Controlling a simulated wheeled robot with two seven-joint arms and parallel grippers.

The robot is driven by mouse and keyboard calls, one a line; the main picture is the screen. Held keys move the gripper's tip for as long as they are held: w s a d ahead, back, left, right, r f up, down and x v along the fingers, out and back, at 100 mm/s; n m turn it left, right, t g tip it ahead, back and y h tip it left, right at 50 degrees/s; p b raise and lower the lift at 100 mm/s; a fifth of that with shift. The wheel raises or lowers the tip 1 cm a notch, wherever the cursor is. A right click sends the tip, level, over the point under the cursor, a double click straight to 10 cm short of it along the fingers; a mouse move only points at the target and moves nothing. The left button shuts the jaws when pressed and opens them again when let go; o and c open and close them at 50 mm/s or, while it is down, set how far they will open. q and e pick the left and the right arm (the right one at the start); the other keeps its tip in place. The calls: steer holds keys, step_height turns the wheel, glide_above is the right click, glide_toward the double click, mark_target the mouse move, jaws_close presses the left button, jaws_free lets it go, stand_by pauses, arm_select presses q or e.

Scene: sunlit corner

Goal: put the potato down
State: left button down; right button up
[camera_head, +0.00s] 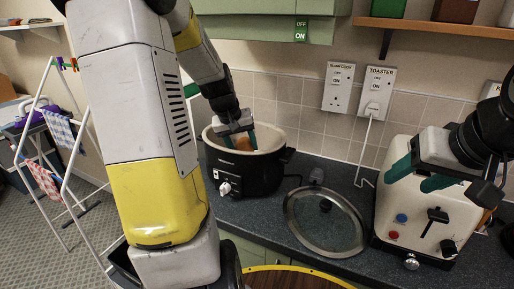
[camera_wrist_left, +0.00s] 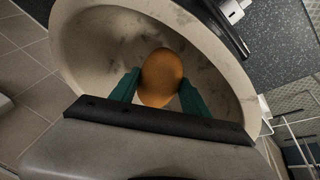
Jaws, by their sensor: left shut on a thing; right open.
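The potato (camera_wrist_left: 161,76) is an orange-brown oval in the left wrist view, between the two green fingers of my left gripper (camera_wrist_left: 160,92). Behind it is the pale inside of the slow cooker pot (camera_wrist_left: 88,38). In the head view my left gripper (camera_head: 240,139) points down into the open black slow cooker (camera_head: 262,174), and a bit of the potato (camera_head: 254,141) shows between the fingers. Whether the potato touches the pot's bottom cannot be told. My right gripper (camera_head: 418,176) is open and empty in front of the cream toaster (camera_head: 400,212).
A glass lid (camera_head: 325,222) lies on the dark counter right of the slow cooker. Wall sockets (camera_head: 376,92) and a white cable (camera_head: 366,150) are behind. A shelf (camera_head: 440,27) and green cupboards (camera_head: 262,28) hang above. A drying rack (camera_head: 50,140) stands at the left.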

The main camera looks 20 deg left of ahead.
arm_select(q)
steer(key=shift+a+f, duration=0.1)
steer(key=shift+f, duration=0.45)
steer(key=shift+w+a+g, duration=0.1)
steer(key=shift+w+g, duration=0.2)
steer(key=shift+w+a+n+g+h, duration=0.3)
steer(key=shift+w+g+h, duration=0.25)
steer(key=shift+g+h, duration=0.5)
steer(key=shift+s+f+y, duration=0.1)
steer(key=shift+f+y, duration=0.15)
steer(key=shift+f, duration=1)
steer(key=shift+f, duration=0.1)
steer(key=c, duration=0.5)
jaws_free()
steer(key=v, duration=0.7)
steer(key=shift+r, duration=0.35)
